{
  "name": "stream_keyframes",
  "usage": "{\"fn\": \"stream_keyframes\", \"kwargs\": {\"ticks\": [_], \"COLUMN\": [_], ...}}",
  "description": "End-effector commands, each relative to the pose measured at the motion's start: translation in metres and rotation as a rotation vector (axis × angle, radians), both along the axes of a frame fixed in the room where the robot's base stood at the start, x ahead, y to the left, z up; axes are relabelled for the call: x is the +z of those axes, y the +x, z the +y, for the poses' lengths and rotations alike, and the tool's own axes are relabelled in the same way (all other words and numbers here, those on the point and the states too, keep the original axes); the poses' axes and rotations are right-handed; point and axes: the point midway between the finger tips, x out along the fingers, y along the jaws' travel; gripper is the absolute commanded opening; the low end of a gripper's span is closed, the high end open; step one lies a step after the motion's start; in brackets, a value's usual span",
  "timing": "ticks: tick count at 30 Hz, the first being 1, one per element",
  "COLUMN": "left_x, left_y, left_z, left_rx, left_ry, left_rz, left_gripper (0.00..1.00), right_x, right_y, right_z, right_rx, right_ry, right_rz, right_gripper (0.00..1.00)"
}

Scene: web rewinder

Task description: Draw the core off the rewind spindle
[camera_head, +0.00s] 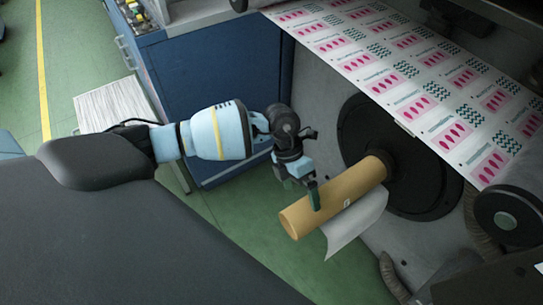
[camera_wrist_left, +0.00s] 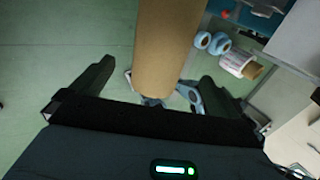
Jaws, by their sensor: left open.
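The core (camera_head: 345,192) is a tan cardboard tube sticking out from the dark round flange (camera_head: 352,128) on the machine face, its open free end toward the lower left. A loose white web tail (camera_head: 357,225) hangs beside it. The spindle itself is hidden inside the tube. My left gripper (camera_head: 303,190) is at the free end, with one dark finger in front of the tube's side. In the left wrist view the core (camera_wrist_left: 168,45) reaches down between the two spread fingers, with a visible gap on each side. My right gripper is in neither view.
A printed web (camera_head: 420,85) with pink and green labels runs above the core. A dark roller (camera_head: 508,212) stands at the right. A blue cabinet (camera_head: 215,85) and a white stack (camera_head: 112,105) lie behind my left arm. Green floor (camera_head: 250,235) is open below the core.

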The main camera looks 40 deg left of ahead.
Motion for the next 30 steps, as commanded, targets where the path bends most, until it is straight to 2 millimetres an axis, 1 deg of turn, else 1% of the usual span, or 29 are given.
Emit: {"fn": "stream_keyframes", "kwargs": {"ticks": [1,3,8,18,24,30], "left_x": [-0.009,-0.015,-0.028,-0.056,-0.063,-0.064], "left_y": [-0.002,-0.003,-0.005,-0.01,-0.011,-0.011], "left_z": [-0.003,-0.006,-0.013,-0.028,-0.032,-0.033], "left_rx": [-0.001,-0.001,-0.001,0.0,0.0,0.001], "left_ry": [-0.001,-0.001,0.0,0.001,0.0,0.0], "left_rz": [0.004,0.004,0.003,0.002,0.002,0.0], "left_gripper": [1.0,1.0,1.0,1.0,1.0,1.0], "right_x": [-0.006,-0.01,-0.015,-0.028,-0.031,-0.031], "right_y": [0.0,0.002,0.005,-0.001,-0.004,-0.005], "right_z": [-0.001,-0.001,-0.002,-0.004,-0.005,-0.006], "right_rx": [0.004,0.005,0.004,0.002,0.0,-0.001], "right_ry": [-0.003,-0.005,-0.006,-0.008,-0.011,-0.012], "right_rz": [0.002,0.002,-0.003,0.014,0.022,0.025], "right_gripper": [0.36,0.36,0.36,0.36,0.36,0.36]}}
